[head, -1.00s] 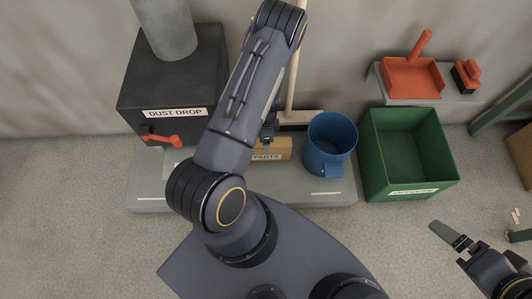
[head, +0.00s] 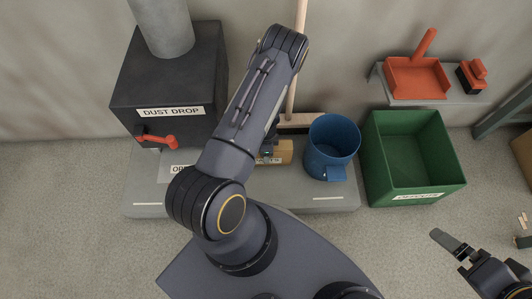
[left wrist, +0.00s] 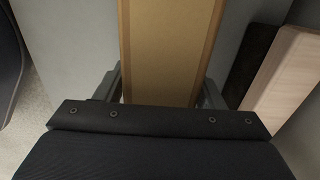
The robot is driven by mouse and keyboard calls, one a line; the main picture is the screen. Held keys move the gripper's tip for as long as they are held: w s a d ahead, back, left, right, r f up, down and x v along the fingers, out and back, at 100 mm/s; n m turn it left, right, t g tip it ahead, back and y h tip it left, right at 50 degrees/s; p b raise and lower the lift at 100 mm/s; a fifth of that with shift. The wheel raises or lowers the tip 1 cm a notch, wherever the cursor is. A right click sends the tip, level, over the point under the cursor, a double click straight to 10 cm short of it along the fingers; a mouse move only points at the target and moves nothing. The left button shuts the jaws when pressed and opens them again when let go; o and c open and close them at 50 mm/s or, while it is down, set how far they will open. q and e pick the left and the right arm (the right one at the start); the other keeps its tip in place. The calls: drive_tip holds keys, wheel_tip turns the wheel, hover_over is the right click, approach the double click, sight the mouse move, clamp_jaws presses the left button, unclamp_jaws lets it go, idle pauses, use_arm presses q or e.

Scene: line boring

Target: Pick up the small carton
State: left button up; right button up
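The small carton (head: 284,151) is a tan box with a white label, lying on the grey platform left of the blue bucket. In the left wrist view the carton (left wrist: 170,45) runs up the middle of the picture. My left gripper (head: 267,153) is low at the carton and hides part of its label. In the left wrist view its fingers (left wrist: 163,90) stand one on each side of the carton; I cannot tell whether they touch it. My right gripper (head: 453,243) is at the lower right, away from the carton; its finger opening is not clear.
The blue bucket (head: 331,146) stands close right of the carton, and a broom (head: 298,121) leans behind it. The dust drop box (head: 165,85) is at left. A green bin (head: 411,160) and a shelf with a red dustpan (head: 416,78) are at right.

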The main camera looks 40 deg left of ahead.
use_arm(q)
drive_tip(key=c, duration=1.1)
